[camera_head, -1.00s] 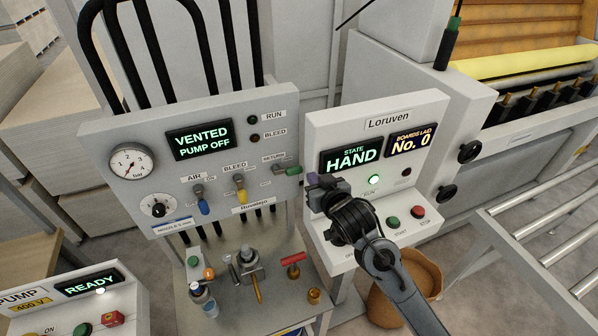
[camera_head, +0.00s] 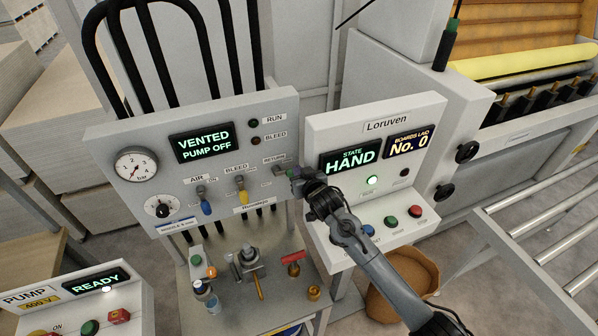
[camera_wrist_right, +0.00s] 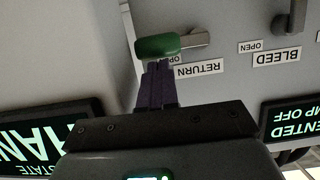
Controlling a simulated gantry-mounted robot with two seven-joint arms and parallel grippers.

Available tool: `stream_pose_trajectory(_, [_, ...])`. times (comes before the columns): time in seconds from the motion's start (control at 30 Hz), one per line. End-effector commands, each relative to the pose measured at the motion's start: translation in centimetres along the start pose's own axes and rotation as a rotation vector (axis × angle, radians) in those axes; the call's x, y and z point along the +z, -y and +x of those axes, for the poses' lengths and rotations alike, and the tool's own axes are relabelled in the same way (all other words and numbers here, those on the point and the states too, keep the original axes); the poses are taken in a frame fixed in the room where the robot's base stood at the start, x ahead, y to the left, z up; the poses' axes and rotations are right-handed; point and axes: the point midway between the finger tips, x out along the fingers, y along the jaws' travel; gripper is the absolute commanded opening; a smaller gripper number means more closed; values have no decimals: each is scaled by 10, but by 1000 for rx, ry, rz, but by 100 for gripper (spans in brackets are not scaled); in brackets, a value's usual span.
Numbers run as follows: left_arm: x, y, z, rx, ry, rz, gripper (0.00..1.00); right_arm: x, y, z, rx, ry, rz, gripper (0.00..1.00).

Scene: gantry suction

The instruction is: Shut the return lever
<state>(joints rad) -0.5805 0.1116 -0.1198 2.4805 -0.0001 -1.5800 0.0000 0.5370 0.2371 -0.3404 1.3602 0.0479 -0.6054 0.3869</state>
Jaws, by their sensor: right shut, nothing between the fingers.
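The return lever shows best in the right wrist view (camera_wrist_right: 160,46) as a grey arm with a green grip. It lies level, sticking out sideways from its pivot beside the RETURN label. An OPEN label sits close to it, partly covered. In the head view its grey part (camera_head: 279,170) shows at the right edge of the grey panel, and my gripper hides most of the green grip. My right gripper (camera_head: 295,174) is shut and empty. Its purple fingers (camera_wrist_right: 156,68) are right at the green grip; I cannot tell whether they touch. My left gripper is out of view.
The blue air lever (camera_head: 206,206) and yellow bleed lever (camera_head: 242,196) hang down on the same panel (camera_head: 130,205). The Loruven console (camera_head: 322,129) stands close on the right, behind my right arm. Tools and bottles crowd the shelf below.

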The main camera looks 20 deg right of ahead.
Motion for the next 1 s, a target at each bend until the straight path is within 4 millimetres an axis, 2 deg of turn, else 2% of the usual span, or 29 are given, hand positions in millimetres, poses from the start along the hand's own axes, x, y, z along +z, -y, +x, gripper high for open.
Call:
stream_pose_trajectory(0.47, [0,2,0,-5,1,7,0,3,0,2,-1,0,2,0])
stream_pose_trajectory(1.0, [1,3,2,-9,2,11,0,6,11,7,-42,2,74,0])
